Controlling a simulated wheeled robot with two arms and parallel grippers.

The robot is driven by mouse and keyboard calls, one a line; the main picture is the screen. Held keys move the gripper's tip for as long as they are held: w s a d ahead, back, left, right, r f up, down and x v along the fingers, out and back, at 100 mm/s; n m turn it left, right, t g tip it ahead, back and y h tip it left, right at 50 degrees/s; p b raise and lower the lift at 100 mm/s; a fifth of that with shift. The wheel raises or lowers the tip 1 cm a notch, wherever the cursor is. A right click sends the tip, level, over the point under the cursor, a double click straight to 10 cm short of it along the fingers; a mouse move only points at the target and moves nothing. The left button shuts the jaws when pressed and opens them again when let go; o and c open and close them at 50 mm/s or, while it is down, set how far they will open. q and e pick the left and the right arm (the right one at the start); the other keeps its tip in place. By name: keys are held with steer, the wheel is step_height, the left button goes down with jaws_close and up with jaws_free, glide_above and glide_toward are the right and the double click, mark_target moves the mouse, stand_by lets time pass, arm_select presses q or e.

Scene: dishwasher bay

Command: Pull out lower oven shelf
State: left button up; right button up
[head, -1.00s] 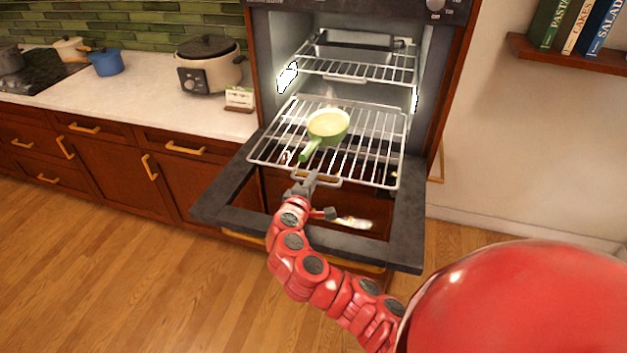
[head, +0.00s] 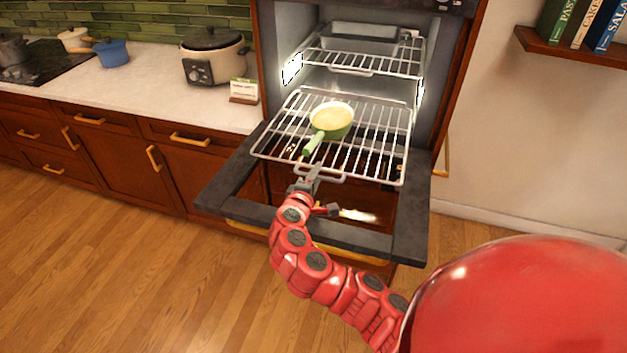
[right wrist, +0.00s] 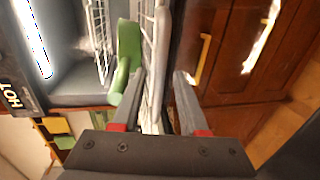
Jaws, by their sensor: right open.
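The lower oven shelf (head: 378,149), a wire rack, extends out of the oven over the lowered door. A green pan (head: 334,122) with pale contents stands on it, its handle pointing to the front. My right gripper (head: 312,175) is at the shelf's front edge, by its looped front bar (head: 335,179). In the right wrist view the fingers (right wrist: 160,80) are apart, with the shelf's wires (right wrist: 157,60) between or just beyond them; contact cannot be told. The pan's green handle (right wrist: 126,60) is close beside one finger. My left gripper is not in view.
The oven door (head: 408,220) lies open below the shelf. The upper rack (head: 375,62) is inside the oven, with a tray (head: 360,40) on it. A cooker (head: 212,57) and small sign (head: 243,90) stand on the left counter. Floor to the left is clear.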

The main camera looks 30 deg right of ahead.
steer(key=b+v, duration=0.2)
steer(key=v, duration=0.6)
steer(key=shift+a, duration=0.2)
steer(key=p+v, duration=0.3)
steer(key=v, duration=0.6)
steer(key=shift+s+d+p, duration=0.2)
steer(key=shift+p, duration=0.15)
